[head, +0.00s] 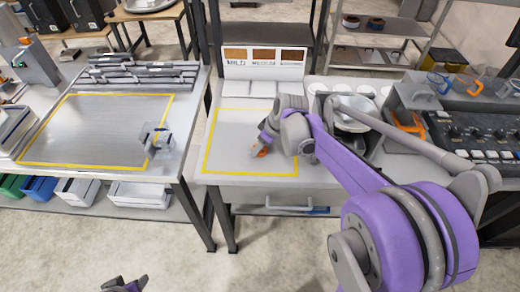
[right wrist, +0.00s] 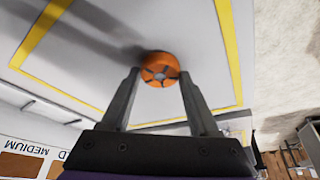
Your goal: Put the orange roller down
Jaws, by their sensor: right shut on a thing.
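In the head view the roller (head: 264,152) is a small orange patch, mostly hidden by my right gripper (head: 262,146). It is over the yellow-outlined area (head: 222,140) of the middle table. I cannot tell whether it touches the surface. Part of my left gripper (head: 125,285) shows at the bottom edge of the head view, away from the tables.
A board with brown shade samples (head: 264,62) stands behind the outlined area. A metal bowl (head: 350,117) is to its right, near my right arm. The left table has another yellow-outlined area (head: 95,125) with a clear holder (head: 157,138) at its right edge.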

